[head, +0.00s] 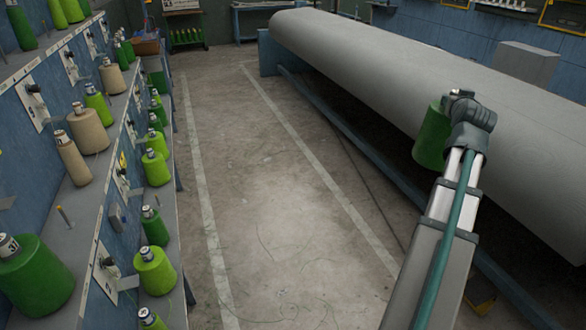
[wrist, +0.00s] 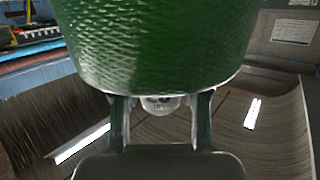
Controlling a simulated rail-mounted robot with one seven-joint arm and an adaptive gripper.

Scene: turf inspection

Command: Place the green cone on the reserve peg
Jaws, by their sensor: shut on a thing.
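A dark green cone (head: 432,138) hangs at my gripper (head: 452,98), to the right of the aisle in front of the big grey roll. In the wrist view the green cone (wrist: 155,42) fills the upper middle, with my gripper's two fingers (wrist: 160,105) shut at its pale core end. A bare upright peg (head: 65,217) stands on the left rack's shelf, between a dark green cone and a tan cone. My gripper is far from it, across the aisle. I cannot tell from a label whether this peg is the reserve one.
The left rack (head: 95,215) carries several green and tan cones (head: 88,130) close together. A large grey roll (head: 420,90) lies along the right side on a blue frame. The floor aisle (head: 270,200) between is clear except for thin loose strands.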

